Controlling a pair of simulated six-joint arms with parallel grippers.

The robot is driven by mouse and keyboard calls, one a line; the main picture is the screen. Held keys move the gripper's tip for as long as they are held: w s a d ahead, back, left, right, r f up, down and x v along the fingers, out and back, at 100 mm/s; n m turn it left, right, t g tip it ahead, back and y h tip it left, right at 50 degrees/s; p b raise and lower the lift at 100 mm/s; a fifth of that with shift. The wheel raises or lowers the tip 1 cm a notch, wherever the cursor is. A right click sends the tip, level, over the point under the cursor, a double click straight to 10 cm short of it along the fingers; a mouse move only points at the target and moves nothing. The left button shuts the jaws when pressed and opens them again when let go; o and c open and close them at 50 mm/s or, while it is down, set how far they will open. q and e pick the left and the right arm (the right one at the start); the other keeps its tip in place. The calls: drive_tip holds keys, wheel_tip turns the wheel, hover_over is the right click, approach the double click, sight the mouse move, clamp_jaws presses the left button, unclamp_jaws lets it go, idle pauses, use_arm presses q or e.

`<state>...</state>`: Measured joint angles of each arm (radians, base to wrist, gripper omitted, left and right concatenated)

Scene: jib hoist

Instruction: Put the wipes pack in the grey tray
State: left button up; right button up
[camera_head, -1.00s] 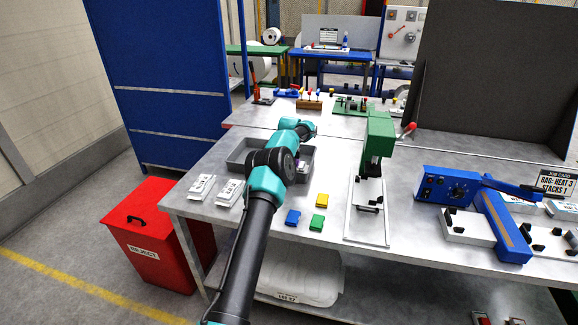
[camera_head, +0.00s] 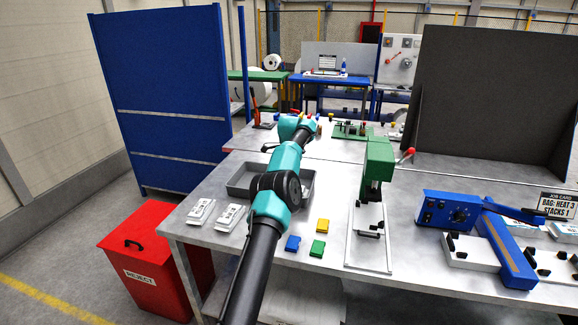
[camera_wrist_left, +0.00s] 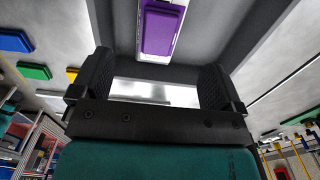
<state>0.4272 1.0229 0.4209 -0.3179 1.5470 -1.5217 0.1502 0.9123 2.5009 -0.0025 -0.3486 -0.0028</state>
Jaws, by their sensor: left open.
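The grey tray (camera_head: 238,191) stands on the near bench, partly covered by my left arm. In the left wrist view, a white pack with a purple top (camera_wrist_left: 160,28), which I take to be the wipes pack, lies between dark grey walls that look like the tray's (camera_wrist_left: 245,40). It is apart from the fingers; the arm hides it in the head view. My left gripper (camera_wrist_left: 155,85) is open and empty, with bare bright surface between its fingers. In the head view its fingertips are hard to make out at the arm's far end. My right gripper is not in view.
Two white packs (camera_head: 231,217) lie left of my arm. Blue (camera_head: 292,243), green (camera_head: 317,248) and yellow (camera_head: 322,225) blocks lie right of it. A green press (camera_head: 378,160) and a blue sealer (camera_head: 450,208) stand further right. A red reject bin (camera_head: 150,265) is at the left.

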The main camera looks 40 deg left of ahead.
use_arm(q)
drive_tip(key=shift+r, duration=0.8)
